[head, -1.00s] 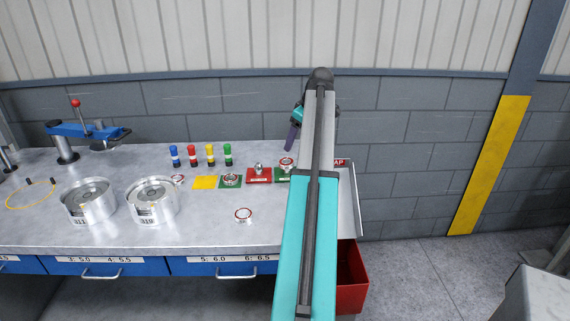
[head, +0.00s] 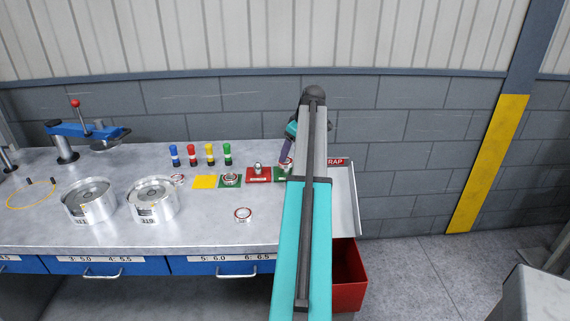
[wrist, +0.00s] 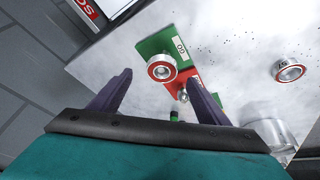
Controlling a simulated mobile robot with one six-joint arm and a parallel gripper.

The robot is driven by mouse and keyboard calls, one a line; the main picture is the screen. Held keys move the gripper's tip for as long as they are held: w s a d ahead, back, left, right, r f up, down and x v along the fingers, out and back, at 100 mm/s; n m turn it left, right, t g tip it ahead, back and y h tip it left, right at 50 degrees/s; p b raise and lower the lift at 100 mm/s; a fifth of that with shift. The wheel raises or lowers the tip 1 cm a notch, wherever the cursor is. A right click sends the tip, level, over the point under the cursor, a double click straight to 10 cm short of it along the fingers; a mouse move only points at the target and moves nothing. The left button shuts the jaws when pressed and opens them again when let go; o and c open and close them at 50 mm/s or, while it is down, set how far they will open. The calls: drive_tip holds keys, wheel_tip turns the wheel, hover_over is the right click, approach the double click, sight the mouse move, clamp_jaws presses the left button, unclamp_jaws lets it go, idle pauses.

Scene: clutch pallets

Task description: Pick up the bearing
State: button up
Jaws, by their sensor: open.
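Several ring-shaped bearings with red and white faces are in view. One bearing (wrist: 162,68) lies on a green pad (wrist: 153,45) labelled GO; in the head view this bearing (head: 286,164) is partly hidden by my arm. Another bearing (head: 243,215) lies on bare bench, also visible at the right of the wrist view (wrist: 289,70). A third bearing (head: 231,179) sits on a second green pad. My gripper (wrist: 159,79) is open, its purple fingers apart and nothing held. The bearing on the GO pad appears between and beyond the fingertips.
A red pad (head: 259,175) with a metal part adjoins the GO pad. Coloured posts (head: 210,154) stand behind. Two metal housings (head: 152,200) stand on the left. A scrap tray (head: 343,200) and red bin (head: 350,280) are right. The front bench around the loose bearing is clear.

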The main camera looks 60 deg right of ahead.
sight(286, 162)
drive_tip(key=shift+a+p+x, duration=0.2)
drive_tip(key=shift+p+x, duration=0.65)
drive_tip(key=shift+x, duration=1.7)
drive_tip(key=shift+w, duration=0.1)
drive_tip(key=c, duration=1.5)
drive_tip(key=shift+o, duration=0.2)
drive_tip(key=shift+r, duration=0.2)
drive_tip(key=shift+r+b, duration=0.6)
drive_tip(key=shift+r, duration=1)
drive_tip(key=s+a+r+b, duration=0.1)
drive_tip(key=s+a+b, duration=0.2)
drive_tip(key=s, duration=1.2)
drive_tip(key=shift+s+a+r, duration=0.15)
drive_tip(key=shift+a+r, duration=0.1)
drive_tip(key=shift+a, duration=0.8)
